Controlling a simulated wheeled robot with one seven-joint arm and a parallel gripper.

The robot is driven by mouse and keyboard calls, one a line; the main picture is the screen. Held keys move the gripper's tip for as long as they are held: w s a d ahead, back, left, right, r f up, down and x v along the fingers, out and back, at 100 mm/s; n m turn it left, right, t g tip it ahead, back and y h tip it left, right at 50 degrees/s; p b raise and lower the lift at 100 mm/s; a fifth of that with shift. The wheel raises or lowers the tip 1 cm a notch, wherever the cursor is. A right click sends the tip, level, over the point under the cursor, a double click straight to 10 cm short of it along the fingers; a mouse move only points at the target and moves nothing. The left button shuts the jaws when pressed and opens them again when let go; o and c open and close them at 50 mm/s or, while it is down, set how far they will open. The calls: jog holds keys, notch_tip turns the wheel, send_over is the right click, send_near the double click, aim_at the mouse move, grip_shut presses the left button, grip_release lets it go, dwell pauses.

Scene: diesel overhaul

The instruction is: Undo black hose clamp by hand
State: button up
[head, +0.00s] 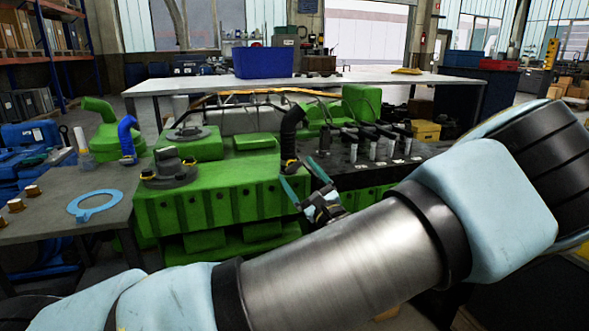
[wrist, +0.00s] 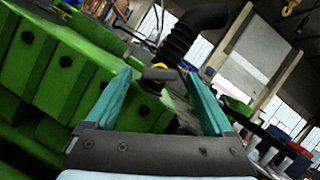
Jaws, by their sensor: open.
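The black ribbed hose (head: 291,128) rises from the green engine's top edge. It also shows in the wrist view (wrist: 183,40), bending to the upper right. The hose clamp (head: 291,163) sits around the hose's lower end, with yellow showing on it. In the wrist view the clamp (wrist: 161,73) appears between my fingertips. My gripper (head: 297,169) has teal fingers spread apart and empty, one on each side of the clamp in the picture. In the wrist view my gripper (wrist: 158,74) points at the clamp. I cannot tell whether the fingers touch it.
The green engine block (head: 220,200) fills the middle. A dark bench (head: 95,200) at left holds a blue ring (head: 94,204). A blue hose (head: 127,137) stands beside the engine. A white table (head: 400,80) with a blue bin (head: 263,62) is behind.

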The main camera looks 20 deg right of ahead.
jog(key=v, duration=0.8)
jog(key=shift+r, duration=0.15)
